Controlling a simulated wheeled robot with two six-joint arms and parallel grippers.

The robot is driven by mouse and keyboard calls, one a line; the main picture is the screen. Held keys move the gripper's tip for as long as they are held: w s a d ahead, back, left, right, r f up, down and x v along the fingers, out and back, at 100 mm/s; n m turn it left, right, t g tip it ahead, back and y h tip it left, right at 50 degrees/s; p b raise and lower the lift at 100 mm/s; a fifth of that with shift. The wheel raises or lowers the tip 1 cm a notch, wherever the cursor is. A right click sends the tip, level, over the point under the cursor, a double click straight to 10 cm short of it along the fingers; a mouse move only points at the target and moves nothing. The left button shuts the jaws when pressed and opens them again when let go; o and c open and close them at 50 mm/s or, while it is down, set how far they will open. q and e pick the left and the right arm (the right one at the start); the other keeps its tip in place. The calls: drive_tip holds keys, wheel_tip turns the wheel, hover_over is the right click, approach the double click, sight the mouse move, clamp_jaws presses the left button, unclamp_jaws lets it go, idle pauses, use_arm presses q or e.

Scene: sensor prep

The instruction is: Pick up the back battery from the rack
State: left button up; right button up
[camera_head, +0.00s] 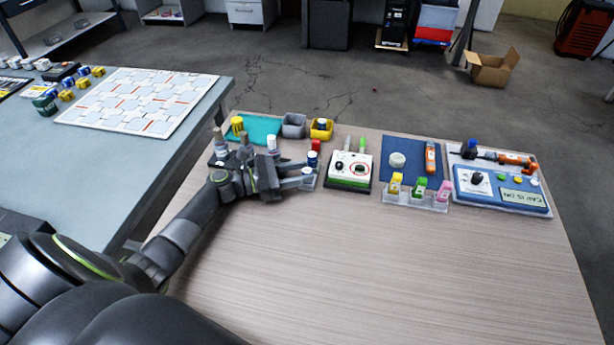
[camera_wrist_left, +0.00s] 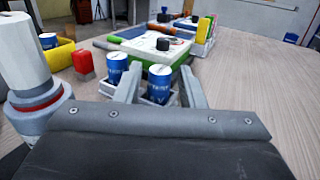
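The rack (camera_head: 308,184) is a small pale holder on the wooden table, holding two blue batteries. The back battery (camera_head: 313,158) is the farther one in the head view and the left one in the left wrist view (camera_wrist_left: 117,66). The front battery (camera_head: 306,172) shows on the right in the left wrist view (camera_wrist_left: 158,84). My left gripper (camera_wrist_left: 160,72) is open and empty at the rack. In the left wrist view its fingers appear either side of the front battery, with the left finger overlapping the back battery's right edge. Contact cannot be told. My right gripper is out of view.
A white bottle (camera_wrist_left: 24,60) stands close to my left gripper. A red block (camera_head: 316,145), yellow bin (camera_head: 321,130) and grey bin (camera_head: 293,126) are behind. A white-and-green tester (camera_head: 350,170) stands right of the rack. The table's front (camera_head: 380,270) is clear.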

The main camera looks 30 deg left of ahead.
use_arm(q)
clamp_jaws()
